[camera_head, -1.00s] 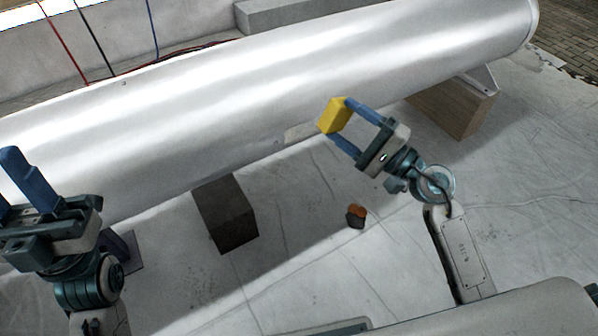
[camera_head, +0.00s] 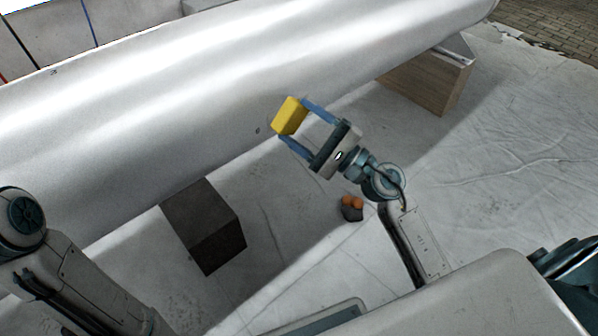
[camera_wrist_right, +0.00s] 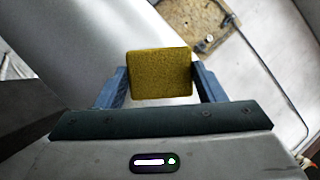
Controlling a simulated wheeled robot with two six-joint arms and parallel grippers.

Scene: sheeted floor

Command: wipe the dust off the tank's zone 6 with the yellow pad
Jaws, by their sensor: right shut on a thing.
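The tank (camera_head: 190,95) is a long pale metal cylinder lying from the left edge to the upper right in the head view. My right gripper (camera_head: 290,118) is shut on the yellow pad (camera_head: 289,116), which appears in front of the tank's lower side. I cannot tell whether the pad touches the tank. The right wrist view shows the pad (camera_wrist_right: 159,73) squarely between the two blue fingers, with the tank (camera_wrist_right: 95,45) to its left. No zone markings can be read on the tank. My left arm shows at the lower left, but its gripper is out of view.
A dark block (camera_head: 205,225) stands on the sheeted floor below the tank. A wooden support (camera_head: 428,82) is under the tank's right end. A small dark object with orange tops (camera_head: 351,207) sits near my right arm. The sheet at the right (camera_head: 510,130) is clear.

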